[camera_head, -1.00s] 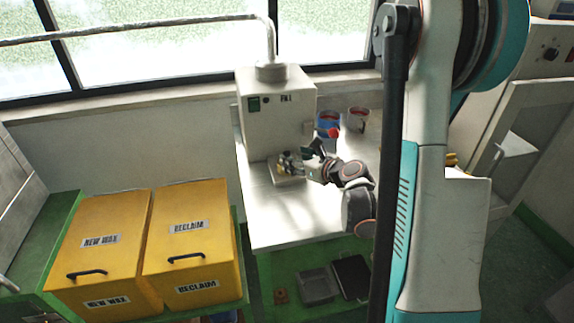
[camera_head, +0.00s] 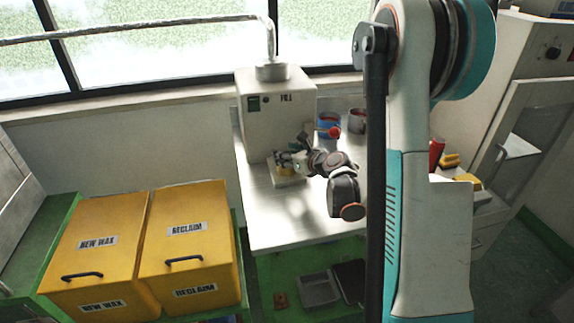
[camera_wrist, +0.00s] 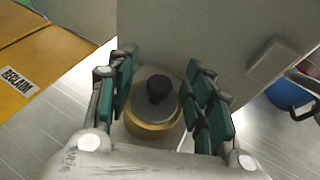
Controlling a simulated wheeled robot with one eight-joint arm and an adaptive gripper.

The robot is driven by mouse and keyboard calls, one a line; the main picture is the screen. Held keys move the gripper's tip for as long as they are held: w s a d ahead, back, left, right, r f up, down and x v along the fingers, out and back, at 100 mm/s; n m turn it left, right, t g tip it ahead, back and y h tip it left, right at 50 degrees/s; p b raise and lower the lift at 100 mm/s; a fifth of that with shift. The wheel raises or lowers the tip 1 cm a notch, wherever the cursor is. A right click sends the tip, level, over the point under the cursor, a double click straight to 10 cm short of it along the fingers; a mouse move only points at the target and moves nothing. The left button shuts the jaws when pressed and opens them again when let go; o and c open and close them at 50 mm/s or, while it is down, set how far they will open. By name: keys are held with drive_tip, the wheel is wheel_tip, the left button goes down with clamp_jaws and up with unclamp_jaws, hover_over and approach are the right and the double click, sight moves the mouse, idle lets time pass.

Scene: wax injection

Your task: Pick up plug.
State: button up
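The plug (camera_wrist: 158,91) looks like a black knob on a grey disc. It sits upright on a brass-yellow round body (camera_wrist: 146,131) in the middle of the wrist view. In the head view this small yellow piece (camera_head: 284,165) stands on a pale plate (camera_head: 287,181) before the white machine. My gripper (camera_wrist: 162,76) is open, with its green-padded fingers on either side of the plug and gaps on both sides. My gripper also shows in the head view (camera_head: 298,163), at the machine's front, partly covering the piece.
The white machine (camera_head: 262,112) stands close behind the plug. A blue pot (camera_head: 325,121) and a grey pot (camera_head: 356,121) are at the right. Yellow bins (camera_head: 98,250) marked NEW WAX and RECLAIM stand left of the table (camera_head: 275,230). The table's front is clear.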

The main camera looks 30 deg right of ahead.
drive_tip(key=c, duration=0.6)
drive_tip(key=shift+s+a, duration=0.1)
drive_tip(key=shift+c, duration=0.3)
